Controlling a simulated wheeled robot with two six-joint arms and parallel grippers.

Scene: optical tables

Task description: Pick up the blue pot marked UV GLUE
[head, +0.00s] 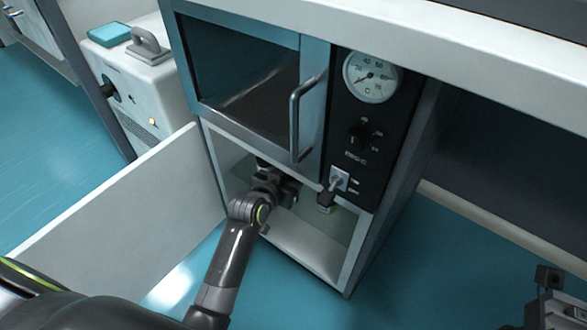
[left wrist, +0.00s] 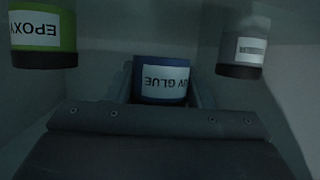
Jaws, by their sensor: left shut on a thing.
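The blue pot marked UV GLUE (left wrist: 160,82) sits between the two fingers of my left gripper (left wrist: 162,92) in the left wrist view, its label upside down there. The fingers are shut on its sides. In the head view my left gripper (head: 284,190) is inside the open lower compartment of the cabinet (head: 300,245); the blue pot cannot be made out there. Part of what looks like my right gripper (head: 552,306) shows at the bottom right corner, away from the cabinet; its fingers are not clear.
A green pot marked EPOXY (left wrist: 42,35) and a grey pot with a white label (left wrist: 245,48) stand either side of the blue pot. The compartment's door (head: 125,215) is swung open to the left. An oven door handle (head: 297,120) juts out above the opening.

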